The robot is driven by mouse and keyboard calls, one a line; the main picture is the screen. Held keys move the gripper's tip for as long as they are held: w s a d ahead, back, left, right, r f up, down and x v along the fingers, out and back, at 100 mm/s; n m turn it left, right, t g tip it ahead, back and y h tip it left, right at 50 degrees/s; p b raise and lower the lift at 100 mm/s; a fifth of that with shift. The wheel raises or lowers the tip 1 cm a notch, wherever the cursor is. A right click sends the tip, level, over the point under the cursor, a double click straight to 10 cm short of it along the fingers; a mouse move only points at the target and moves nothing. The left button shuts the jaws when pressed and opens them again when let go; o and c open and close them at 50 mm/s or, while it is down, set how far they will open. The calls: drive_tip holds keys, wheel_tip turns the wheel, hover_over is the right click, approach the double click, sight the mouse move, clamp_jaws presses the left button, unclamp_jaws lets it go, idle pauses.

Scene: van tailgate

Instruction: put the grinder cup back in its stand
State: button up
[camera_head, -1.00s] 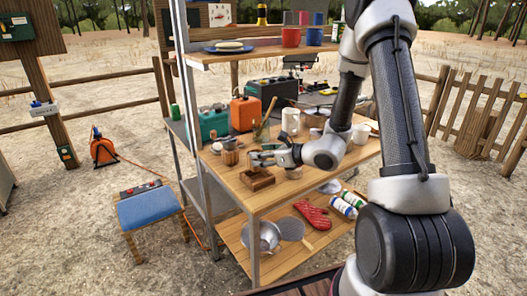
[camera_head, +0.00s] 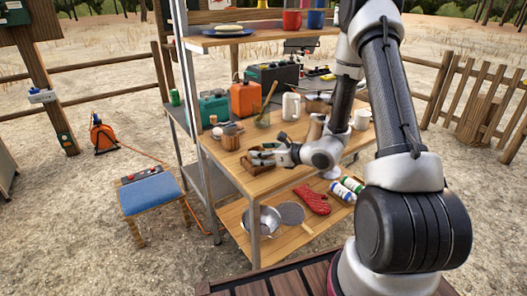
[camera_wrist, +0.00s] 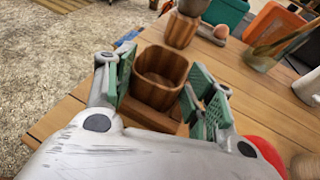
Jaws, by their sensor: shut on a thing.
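The grinder cup (camera_wrist: 160,77) is a ribbed, open wooden cup, held upright between the green-padded fingers of my gripper (camera_wrist: 163,92) in the wrist view. In the head view my gripper (camera_head: 260,154) is low over the front left of the table, and the cup is mostly hidden by the fingers. The stand, a small square wooden box (camera_head: 254,167), is right under the gripper. Its wooden edge (camera_wrist: 150,116) shows below the cup in the wrist view. I cannot tell whether the cup's base is inside the stand or just above it.
Another wooden vessel (camera_head: 230,140) stands close behind the stand. A glass jar with a wooden utensil (camera_head: 263,118), a white canister (camera_head: 291,107), an orange can (camera_head: 245,98) and a teal case (camera_head: 214,109) stand farther back. The table's front edge is near.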

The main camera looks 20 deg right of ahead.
drive_tip(key=shift+w, duration=0.15)
drive_tip(key=o, duration=1.4)
drive_tip(key=v, duration=1.2)
